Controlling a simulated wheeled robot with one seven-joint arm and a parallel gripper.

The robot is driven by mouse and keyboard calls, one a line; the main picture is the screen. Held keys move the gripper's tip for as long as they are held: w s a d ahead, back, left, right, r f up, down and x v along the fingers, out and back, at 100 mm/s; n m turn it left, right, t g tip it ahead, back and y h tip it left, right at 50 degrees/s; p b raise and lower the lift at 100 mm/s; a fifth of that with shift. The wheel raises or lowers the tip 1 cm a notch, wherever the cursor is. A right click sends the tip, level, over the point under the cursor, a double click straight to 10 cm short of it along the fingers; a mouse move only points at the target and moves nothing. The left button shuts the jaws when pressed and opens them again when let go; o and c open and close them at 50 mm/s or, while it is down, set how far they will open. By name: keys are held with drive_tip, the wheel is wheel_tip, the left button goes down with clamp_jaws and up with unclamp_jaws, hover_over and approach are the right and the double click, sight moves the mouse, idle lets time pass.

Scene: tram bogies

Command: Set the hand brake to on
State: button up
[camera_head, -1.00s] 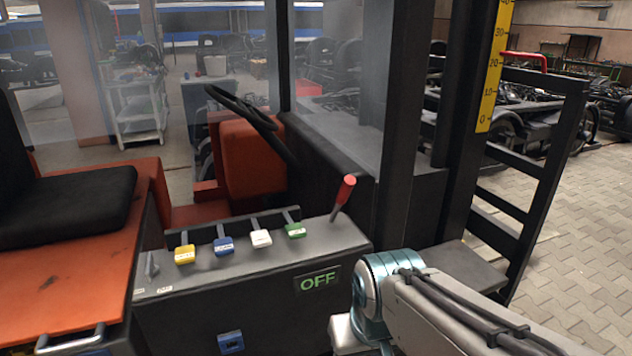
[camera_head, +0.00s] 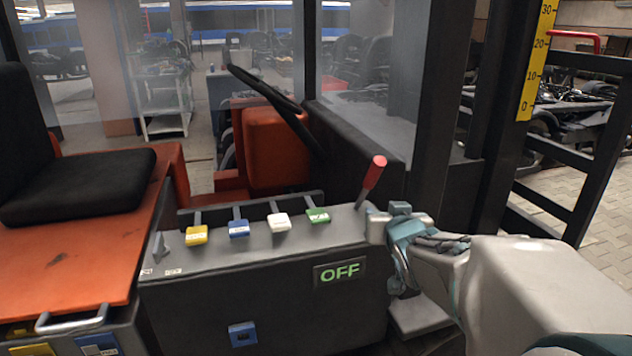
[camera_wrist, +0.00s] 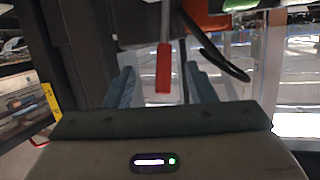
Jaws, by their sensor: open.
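The hand brake lever with a red handle (camera_head: 372,178) stands at the right end of the grey control panel (camera_head: 260,246), tilted a little to the right. A display (camera_head: 340,272) on the panel front reads OFF in green. My gripper (camera_head: 386,217) is just right of the lever's base, below the red handle. In the wrist view, the red handle (camera_wrist: 163,70) appears between the two fingers of my gripper (camera_wrist: 160,84), which are open. I cannot tell whether the handle is within their reach. Neither finger visibly touches it.
Yellow (camera_head: 197,235), blue (camera_head: 238,228), white (camera_head: 278,221) and green (camera_head: 317,215) levers line the panel left of the red one. A dark post (camera_head: 432,110) stands close behind my gripper. A black seat (camera_head: 80,185) is at the left.

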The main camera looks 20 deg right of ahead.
sight(377, 175)
drive_tip(key=w+d+t, duration=0.1)
drive_tip(key=w, duration=0.4)
drive_tip(key=w+d+r+t, duration=0.1)
drive_tip(key=w, duration=0.4)
drive_tip(key=w+d+r+t+y, duration=0.1)
drive_tip(key=w, duration=0.4)
drive_tip(key=shift+w+d+n+b, duration=0.15)
drive_tip(key=shift+d+n+b, duration=0.15)
drive_tip(key=shift+d, duration=0.1)
drive_tip(key=shift+r, duration=0.1)
clamp_jaws()
